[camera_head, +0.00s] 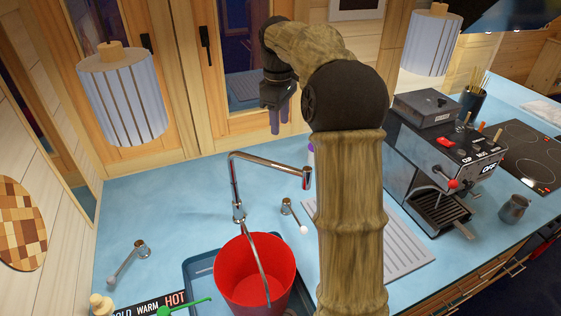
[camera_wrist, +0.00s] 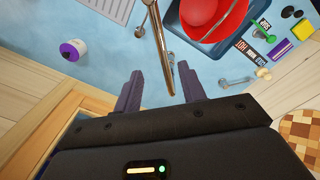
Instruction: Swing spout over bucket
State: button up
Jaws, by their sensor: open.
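The chrome spout (camera_head: 270,161) rises from its base behind the sink, and its arm reaches right. Its downturned end is to the right of the bucket's rim, not above the bucket. The red bucket (camera_head: 254,272) stands upright in the dark sink (camera_head: 195,272), its grey handle across it. In the wrist view the spout (camera_wrist: 159,40) runs toward the space between my fingertips, and the bucket (camera_wrist: 218,35) is at the upper right. My gripper (camera_head: 279,122) is open and empty, with purple fingers, up by the window behind the spout. It also shows in the wrist view (camera_wrist: 159,90).
Lever handles stand left (camera_head: 128,262) and right (camera_head: 295,215) of the spout. A white bottle with a purple top (camera_wrist: 73,49) is on the counter. A coffee machine (camera_head: 440,165) stands at the right. A lamp (camera_head: 122,95) hangs at the left. My arm hides part of the drainboard (camera_head: 405,245).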

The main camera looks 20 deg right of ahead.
aim_at(281, 165)
notch_tip(281, 165, down, 13)
jog(key=p, duration=0.2)
jog(key=shift+w+d+p, duration=0.1)
jog(key=shift+w+p, duration=0.05)
jog(key=shift+p, duration=0.25)
jog(key=shift+d+f, duration=0.2)
jog(key=shift+f, duration=0.6)
jog(key=shift+a, duration=0.1)
jog(key=shift+c, duration=1.3)
grip_shut()
